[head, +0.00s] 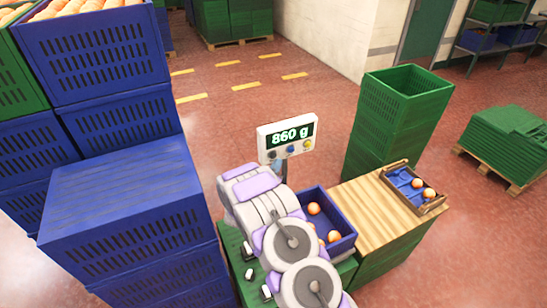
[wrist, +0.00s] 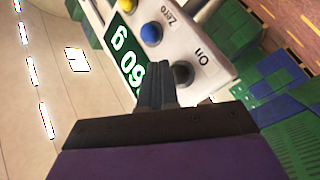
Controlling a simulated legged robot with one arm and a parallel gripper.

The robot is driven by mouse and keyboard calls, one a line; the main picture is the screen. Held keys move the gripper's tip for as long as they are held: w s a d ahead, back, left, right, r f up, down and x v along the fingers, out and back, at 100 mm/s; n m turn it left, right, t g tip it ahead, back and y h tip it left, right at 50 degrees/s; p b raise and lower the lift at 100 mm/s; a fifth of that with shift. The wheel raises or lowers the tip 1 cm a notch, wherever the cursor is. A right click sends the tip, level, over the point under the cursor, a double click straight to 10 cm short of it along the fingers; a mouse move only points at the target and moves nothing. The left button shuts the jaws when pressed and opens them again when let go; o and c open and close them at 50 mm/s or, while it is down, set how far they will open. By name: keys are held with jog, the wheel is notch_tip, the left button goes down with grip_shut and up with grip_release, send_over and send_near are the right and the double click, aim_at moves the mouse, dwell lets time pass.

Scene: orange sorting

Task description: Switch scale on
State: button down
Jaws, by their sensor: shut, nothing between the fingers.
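In the wrist view the display panel (wrist: 205,45) appears rotated, with a dark On button (wrist: 182,73), a blue Zero button (wrist: 151,34) and a yellow button (wrist: 128,5). My gripper (wrist: 158,72) is shut and empty, its fingertips right beside the On button in the picture. I cannot tell whether they touch it. In the head view my arm hides most of the gripper.
A blue crate (head: 345,240) with several oranges sits beside my arm. A small tray (head: 407,190) with oranges lies on the wooden top (head: 365,210) at the right. Stacked blue crates (head: 120,190) stand close on the left, and tall green crates (head: 400,115) behind.

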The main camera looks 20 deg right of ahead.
jog(key=shift+s+d, duration=0.1)
jog(key=shift+s, duration=2.4)
jog(key=w+a+r+m+g+y, duration=0.2)
jog(key=a+r+y, duration=0.4)
jog(key=a+y, duration=0.25)
jog(key=s+a+r+n+g+y, duration=0.1)
jog(key=s+a+r+g+y, duration=0.5)
jog(key=s+a, duration=0.55)
jog(key=s+r+g, duration=0.2)
jog(key=s+r, duration=0.1)
jog(key=s, duration=0.9)
jog(key=s+d+r+g+h, duration=0.1)
jog(key=s+r+g, duration=0.2)
jog(key=s, duration=1)
jog(key=s+r+g, duration=0.2)
jog(key=s+r, duration=0.1)
jog(key=s, duration=1)
jog(key=shift+s+d+r, duration=0.15)
jog(key=shift+d, duration=0.2)
